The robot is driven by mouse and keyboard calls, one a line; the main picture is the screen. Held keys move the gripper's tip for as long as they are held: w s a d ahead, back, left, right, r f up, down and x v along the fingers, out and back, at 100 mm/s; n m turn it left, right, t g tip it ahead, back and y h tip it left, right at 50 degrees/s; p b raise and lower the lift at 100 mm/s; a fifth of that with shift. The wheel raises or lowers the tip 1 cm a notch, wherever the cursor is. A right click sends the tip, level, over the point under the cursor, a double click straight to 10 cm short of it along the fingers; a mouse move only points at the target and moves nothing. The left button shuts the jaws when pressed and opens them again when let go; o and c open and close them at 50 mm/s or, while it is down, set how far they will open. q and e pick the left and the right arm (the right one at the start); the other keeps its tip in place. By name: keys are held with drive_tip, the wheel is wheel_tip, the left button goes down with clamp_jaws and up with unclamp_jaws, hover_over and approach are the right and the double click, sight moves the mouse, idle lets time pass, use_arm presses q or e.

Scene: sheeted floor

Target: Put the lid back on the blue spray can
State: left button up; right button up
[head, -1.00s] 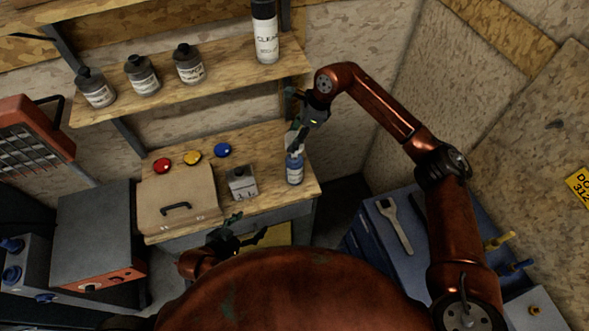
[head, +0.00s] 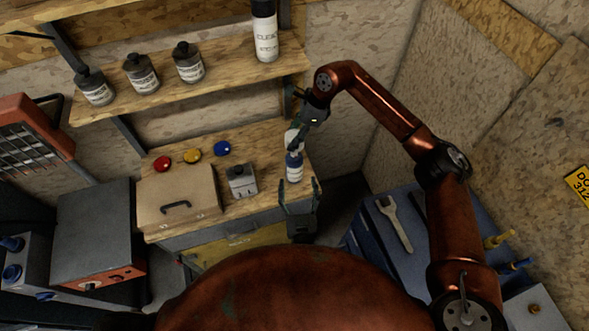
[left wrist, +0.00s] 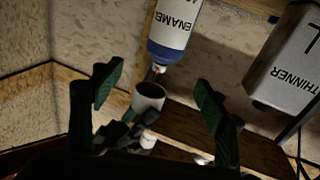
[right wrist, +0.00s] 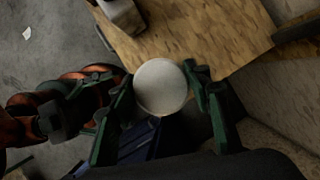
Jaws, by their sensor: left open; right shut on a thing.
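The blue spray can (head: 294,170) stands upright near the right end of the workbench. In the left wrist view, which shows it upside down, the can (left wrist: 175,30) has an ENAMEL label, a blue shoulder and a bare nozzle. My right gripper (head: 299,135) is shut on a white lid (right wrist: 160,87). The lid (left wrist: 148,95) is a hollow cup held just above the nozzle, its opening facing the can, with a small gap between. My left gripper (head: 299,185) is open and empty on the near side of the can, its fingers pointing toward it.
A metal thinner tin (head: 242,181) stands left of the can. A brown case (head: 178,198) and red (head: 163,163), yellow (head: 193,156) and blue (head: 222,149) round pieces lie further left. The shelf (head: 215,80) above holds dark bottles and a taller spray can (head: 265,32).

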sight(294, 160)
use_arm(q)
drive_tip(key=shift+s+d+f+g+y, duration=0.1)
drive_tip(key=shift+s+f+g+y, duration=0.15)
drive_tip(key=shift+f+g+y, duration=0.4)
drive_tip(key=shift+f+t, duration=0.15)
drive_tip(key=shift+t, duration=0.1)
drive_tip(key=w, duration=0.4)
drive_tip(key=w+a, duration=0.1)
drive_tip(key=w, duration=0.7)
drive_tip(key=shift+a, duration=0.25)
drive_tip(key=c, duration=1.8)
use_arm(e)
drive_tip(key=shift+a+f, duration=0.1)
drive_tip(key=shift+f, duration=2.35)
drive_tip(key=shift+f, duration=0.1)
drive_tip(key=shift+f, duration=0.8)
